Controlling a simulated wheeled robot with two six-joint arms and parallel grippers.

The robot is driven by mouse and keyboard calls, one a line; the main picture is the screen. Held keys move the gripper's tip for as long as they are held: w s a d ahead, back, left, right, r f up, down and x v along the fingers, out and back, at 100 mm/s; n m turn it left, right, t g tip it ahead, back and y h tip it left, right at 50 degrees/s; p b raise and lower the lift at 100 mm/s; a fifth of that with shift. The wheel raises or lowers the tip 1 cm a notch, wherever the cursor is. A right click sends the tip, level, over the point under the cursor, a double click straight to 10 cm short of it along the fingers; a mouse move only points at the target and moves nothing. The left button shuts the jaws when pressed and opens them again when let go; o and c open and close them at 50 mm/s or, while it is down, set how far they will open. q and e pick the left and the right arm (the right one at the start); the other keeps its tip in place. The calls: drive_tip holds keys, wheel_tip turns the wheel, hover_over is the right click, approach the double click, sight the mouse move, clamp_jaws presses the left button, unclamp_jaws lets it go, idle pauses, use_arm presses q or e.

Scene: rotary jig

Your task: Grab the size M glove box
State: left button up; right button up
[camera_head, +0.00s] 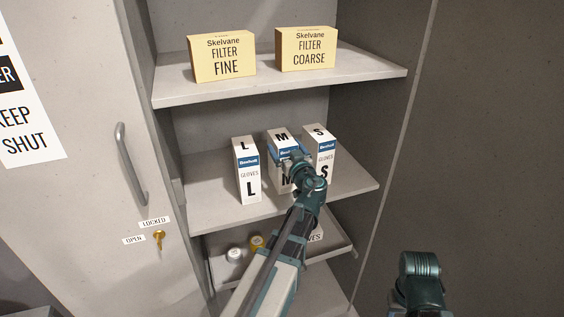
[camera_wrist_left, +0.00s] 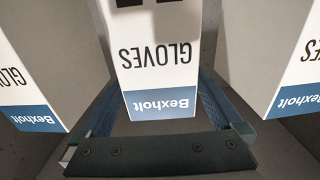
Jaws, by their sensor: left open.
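The size M glove box (camera_head: 281,135) is white with a blue band and stands between two like boxes on the middle shelf. My left gripper (camera_head: 292,158) is in front of it and hides much of its face. In the left wrist view the middle box (camera_wrist_left: 155,55) shows upside down, its size letter mostly cut off. The fingers of the left gripper (camera_wrist_left: 158,100) are open, one on each side of that box. I cannot tell whether they touch it. My right gripper is not visible; only a dark part of my other arm shows at the lower right.
The L box (camera_head: 247,170) stands close on the left and the S box (camera_head: 321,150) close on the right. Yellow filter boxes (camera_head: 223,57) sit on the shelf above. A tray (camera_head: 340,252) with small round items lies below. The cabinet door (camera_head: 85,190) stands at left.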

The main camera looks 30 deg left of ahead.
use_arm(q)
drive_tip(key=x, duration=0.3)
clamp_jaws()
idle(0.5)
